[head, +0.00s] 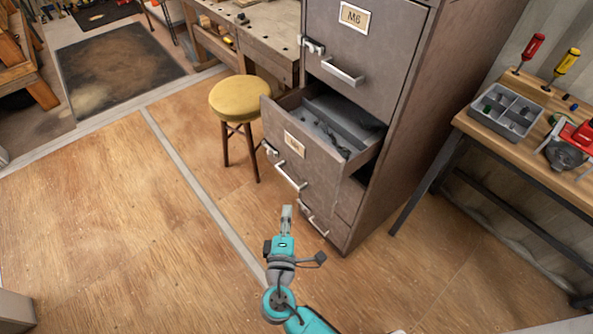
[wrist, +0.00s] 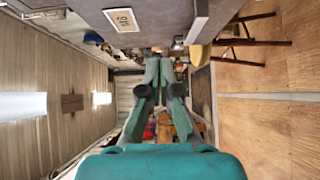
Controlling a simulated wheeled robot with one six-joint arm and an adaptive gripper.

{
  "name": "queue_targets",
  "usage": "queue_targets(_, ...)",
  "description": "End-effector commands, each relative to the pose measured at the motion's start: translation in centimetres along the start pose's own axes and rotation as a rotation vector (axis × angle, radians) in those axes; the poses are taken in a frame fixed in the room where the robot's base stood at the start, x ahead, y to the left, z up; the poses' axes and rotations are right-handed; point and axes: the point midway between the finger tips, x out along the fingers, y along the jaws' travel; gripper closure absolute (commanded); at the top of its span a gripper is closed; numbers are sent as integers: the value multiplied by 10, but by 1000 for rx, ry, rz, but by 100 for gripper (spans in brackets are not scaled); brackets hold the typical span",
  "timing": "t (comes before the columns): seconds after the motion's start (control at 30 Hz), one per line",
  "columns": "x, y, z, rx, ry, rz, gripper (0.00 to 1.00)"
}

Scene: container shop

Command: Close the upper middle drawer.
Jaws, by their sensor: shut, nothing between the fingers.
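A grey metal filing cabinet (head: 405,130) stands right of centre in the head view. Its drawer below the one marked M6 is pulled out, with its front panel (head: 300,155) facing lower left. That front has a pale label and a silver bar handle (head: 290,176). Grey trays and dark items show inside. My gripper (head: 287,208) is shut and empty, in front of and below the open drawer's handle in the picture, seemingly apart from it. In the wrist view my shut gripper (wrist: 160,62) points ahead, and the M6 label (wrist: 121,20) shows upside down at the top.
The M6 drawer (head: 375,50) above is shut, and a lower drawer handle (head: 313,217) shows beneath. A yellow stool (head: 240,100) stands left of the cabinet by a workbench (head: 255,30). A side table (head: 545,115) stands right.

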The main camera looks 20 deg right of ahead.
Motion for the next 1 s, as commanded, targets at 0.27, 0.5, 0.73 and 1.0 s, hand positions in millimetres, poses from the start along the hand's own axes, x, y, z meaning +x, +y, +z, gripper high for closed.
queue_targets(0.27, 17, 8, -5, -10, -17, 25, 100)
queue_targets(0.5, 59, 10, -4, -8, -18, 25, 100)
queue_targets(0.73, 102, 10, -3, -8, -18, 25, 100)
queue_targets(1.0, 125, 10, 19, -10, -16, 23, 100)
